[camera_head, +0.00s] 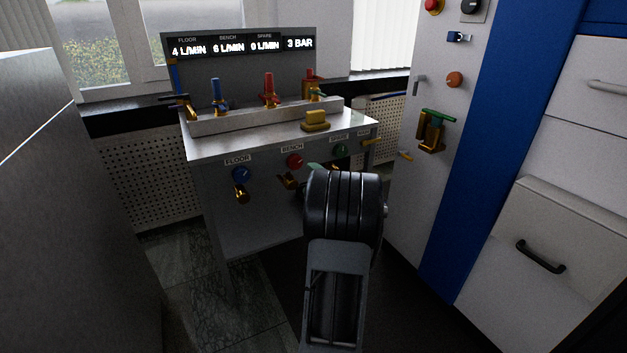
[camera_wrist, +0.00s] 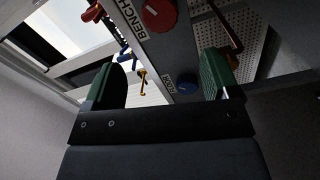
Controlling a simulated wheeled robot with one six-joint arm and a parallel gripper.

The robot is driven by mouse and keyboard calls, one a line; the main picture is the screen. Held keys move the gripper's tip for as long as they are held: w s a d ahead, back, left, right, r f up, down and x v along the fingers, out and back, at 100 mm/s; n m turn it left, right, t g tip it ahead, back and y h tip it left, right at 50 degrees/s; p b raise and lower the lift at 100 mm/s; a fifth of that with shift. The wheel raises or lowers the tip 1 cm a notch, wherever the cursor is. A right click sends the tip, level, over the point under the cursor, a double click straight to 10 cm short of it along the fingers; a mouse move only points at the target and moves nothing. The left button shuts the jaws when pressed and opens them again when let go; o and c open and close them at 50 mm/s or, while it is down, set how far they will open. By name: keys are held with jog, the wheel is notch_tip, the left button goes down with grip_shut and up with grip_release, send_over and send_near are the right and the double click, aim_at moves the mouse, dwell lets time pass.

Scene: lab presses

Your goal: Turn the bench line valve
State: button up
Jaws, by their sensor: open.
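The bench line valve is a red round knob (camera_head: 294,161) under a BENCH label on the front panel of the metal bench. It also shows large at the top of the wrist view (camera_wrist: 159,14). My gripper (camera_wrist: 163,75) is open and empty, with green finger pads wide apart. The red knob lies beyond the fingertips, apart from them. In the head view my arm's dark wrist hides most of the gripper. A display (camera_head: 243,46) on the bench reads floor 4 L/MIN, bench 6 L/MIN, spare 0 L/MIN and 3 BAR.
A blue FLOOR knob (camera_head: 241,174) sits left of the red one, and a green knob (camera_head: 341,149) sits right. Brass outlets (camera_head: 241,194) jut out below. Taps (camera_head: 269,90) line the bench top, with a yellow piece (camera_head: 315,120). A white cabinet (camera_head: 567,210) stands right.

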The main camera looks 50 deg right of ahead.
jog(key=shift+v, duration=0.8)
jog(key=w+a+r+m+g+y+p, duration=0.1)
jog(key=w+a+r+m+g+p, duration=0.2)
jog(key=a+r+p, duration=0.8)
jog(key=a+r+m+g+p, duration=0.35)
jog(key=a+r+p, duration=0.45)
jog(key=r+p, duration=0.35)
jog(key=s+a+r+m+g+y+p, duration=0.2)
jog(key=s+a+r+p, duration=0.5)
jog(key=a, duration=0.4)
jog(key=s+a+r+m+g+y+p, duration=0.2)
jog(key=s+a+r+g+y+p, duration=0.2)
jog(key=s+a+r+p, duration=0.3)
jog(key=s+a+p, duration=0.1)
jog(key=a+p, duration=0.1)
jog(key=a, duration=0.2)
jog(key=shift+s+a+m+p, duration=0.15)
jog(key=shift+a+m+p, duration=0.05)
jog(key=shift+m+p, duration=0.2)
jog(key=shift+d+g, duration=0.1)
jog(key=shift+g, duration=0.15)
